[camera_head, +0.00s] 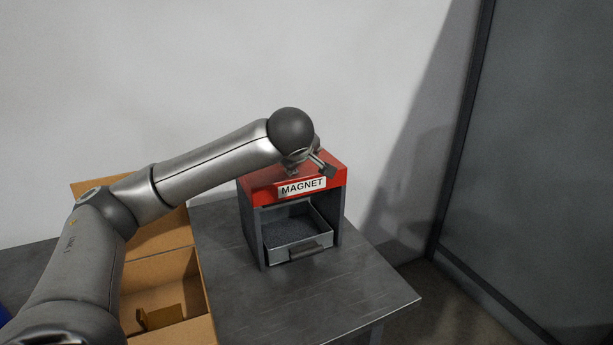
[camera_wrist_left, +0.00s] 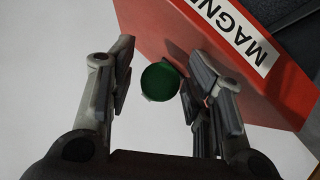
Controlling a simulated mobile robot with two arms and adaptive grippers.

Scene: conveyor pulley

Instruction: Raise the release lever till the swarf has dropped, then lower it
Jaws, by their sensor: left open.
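The magnet unit (camera_head: 258,187) is a red-topped grey box with a "MAGNET" label, standing on a metal table. Its red housing (camera_wrist_left: 195,40) fills the upper right of the left wrist view. The release lever's round green knob (camera_wrist_left: 160,81) shows between my left gripper's fingers, nearer the right one; the rest of the lever is hidden. My left gripper (camera_head: 318,162) is open at the top of the unit, partly hidden by its own wrist. Below, a grey tray (camera_head: 305,252) has a dark, grainy bottom; I cannot tell whether that is swarf. My right gripper is out of view.
An open cardboard box (camera_head: 205,300) stands left of the unit, under my left arm. The grey table (camera_head: 350,290) is clear in front and to the right of the unit. A white wall is behind, and a dark framed panel (camera_head: 550,150) stands at the right.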

